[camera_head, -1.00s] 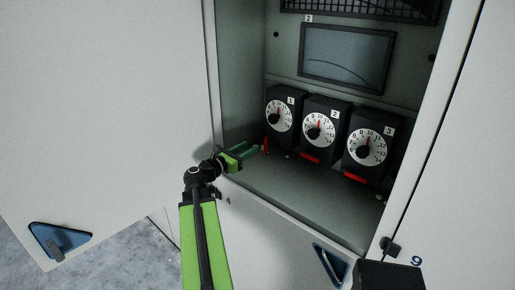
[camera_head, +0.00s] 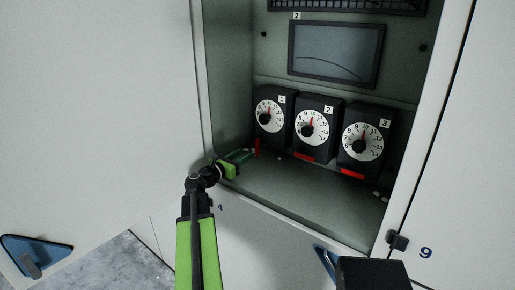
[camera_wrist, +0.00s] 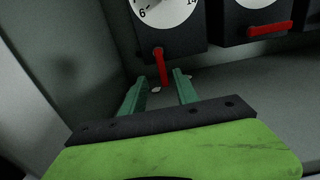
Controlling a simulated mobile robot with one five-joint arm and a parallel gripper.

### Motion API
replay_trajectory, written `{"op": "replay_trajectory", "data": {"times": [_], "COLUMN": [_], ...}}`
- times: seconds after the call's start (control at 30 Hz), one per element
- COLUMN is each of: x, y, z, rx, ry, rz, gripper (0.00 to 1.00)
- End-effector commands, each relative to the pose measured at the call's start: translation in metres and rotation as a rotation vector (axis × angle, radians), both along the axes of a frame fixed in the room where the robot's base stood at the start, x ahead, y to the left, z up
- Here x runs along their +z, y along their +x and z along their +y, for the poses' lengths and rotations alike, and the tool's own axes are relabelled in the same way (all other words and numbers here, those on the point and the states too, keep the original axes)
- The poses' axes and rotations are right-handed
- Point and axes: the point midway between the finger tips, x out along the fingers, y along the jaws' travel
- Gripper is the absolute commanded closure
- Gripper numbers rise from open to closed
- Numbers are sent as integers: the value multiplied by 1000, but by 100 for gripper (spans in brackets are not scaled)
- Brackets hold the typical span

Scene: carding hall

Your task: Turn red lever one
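Red lever one (camera_head: 257,147) hangs straight down under the black dial box marked 1 (camera_head: 273,115). In the wrist view the same red lever (camera_wrist: 163,66) points down, between and just beyond the two green fingertips. My gripper (camera_head: 244,155) is inside the cabinet at its left side, in front of box one. The wrist view shows its fingers (camera_wrist: 160,88) apart, with a gap between them and nothing gripped. I cannot tell whether a finger touches the lever.
Box two (camera_head: 315,125) and box three (camera_head: 363,138) stand to the right, their red levers (camera_head: 307,157) lying level. The cabinet's left wall (camera_head: 228,95) is close beside my gripper.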

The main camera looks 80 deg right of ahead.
Motion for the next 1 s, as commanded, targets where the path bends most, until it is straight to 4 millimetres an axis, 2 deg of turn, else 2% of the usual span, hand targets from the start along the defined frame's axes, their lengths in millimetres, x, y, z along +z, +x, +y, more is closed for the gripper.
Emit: {"op": "replay_trajectory", "data": {"times": [0.03, 0.2, 0.4, 0.8, 1.0], "x": [0, 0, 0, 0, 0], "y": [-7, -28, -44, -49, -49], "z": [-15, -52, -78, -84, -84], "rx": [-3, -5, -3, -3, -3], "ry": [0, 0, -1, -1, -1], "rz": [0, 0, 0, 0, 0], "gripper": [64, 64, 64, 65, 91]}}
